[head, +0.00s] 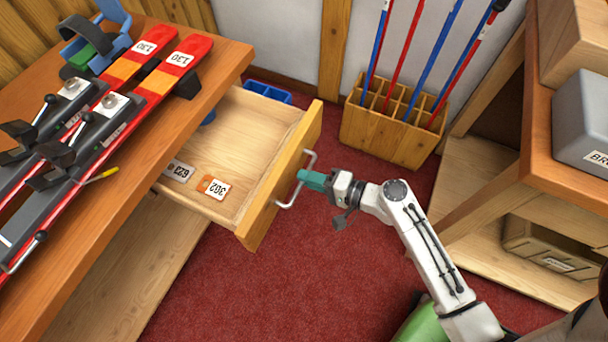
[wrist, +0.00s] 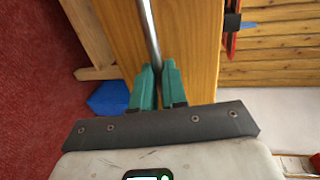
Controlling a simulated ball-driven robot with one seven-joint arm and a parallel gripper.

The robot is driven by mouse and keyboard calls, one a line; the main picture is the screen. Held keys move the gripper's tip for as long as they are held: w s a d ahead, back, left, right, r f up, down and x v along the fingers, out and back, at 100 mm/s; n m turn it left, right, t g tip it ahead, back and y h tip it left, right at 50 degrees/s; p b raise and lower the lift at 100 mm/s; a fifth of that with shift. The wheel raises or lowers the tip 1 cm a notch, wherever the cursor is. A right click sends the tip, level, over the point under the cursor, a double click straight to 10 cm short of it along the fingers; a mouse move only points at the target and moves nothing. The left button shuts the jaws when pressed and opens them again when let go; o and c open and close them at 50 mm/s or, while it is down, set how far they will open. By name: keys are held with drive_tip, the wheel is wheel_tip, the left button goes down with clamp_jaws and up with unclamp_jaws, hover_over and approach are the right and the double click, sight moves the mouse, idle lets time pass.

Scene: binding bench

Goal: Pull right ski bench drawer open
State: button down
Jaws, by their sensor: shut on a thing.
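The bench drawer (head: 248,140) is pulled out from the bench, and its inside shows in the head view. A metal bar handle (head: 308,160) is on the drawer's wooden front (head: 284,178). My gripper (head: 304,178) has its teal fingers shut on the handle. In the wrist view the fingers (wrist: 158,86) close around the metal handle bar (wrist: 149,30) in front of the wooden drawer front (wrist: 195,45).
Red skis (head: 165,78) with bindings lie on the bench top (head: 215,70). A pole rack (head: 385,135) stands by the wall. A shelf unit (head: 560,175) with boxes is at right. Red carpet (head: 330,270) is clear below the drawer.

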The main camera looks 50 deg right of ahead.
drive_tip(key=c, duration=1.2)
unclamp_jaws()
drive_tip(key=v, duration=1.1)
drive_tip(key=shift+w+f, duration=0.1)
drive_tip(key=s+a+f+n+g, duration=0.35)
drive_tip(key=a+n+g, duration=0.35)
drive_tip(key=n+g, duration=0.5)
drive_tip(key=d+r+h+p, duration=0.1)
drive_tip(key=r+p, duration=0.3)
drive_tip(key=r, duration=0.1)
drive_tip(key=s+d+r+n+g+h+p, duration=0.1)
drive_tip(key=r+h+p, duration=0.1)
drive_tip(key=r+p, duration=0.3)
drive_tip(key=s+d+r+n+h+p, duration=0.1)
drive_tip(key=r+h+p, duration=0.1)
drive_tip(key=r+p, duration=0.3)
wheel_tip(320, 180, up, 2)
drive_tip(key=shift+d+r+g, duration=0.1)
drive_tip(key=shift+r+g, duration=0.05)
drive_tip(key=shift+g, duration=0.25)
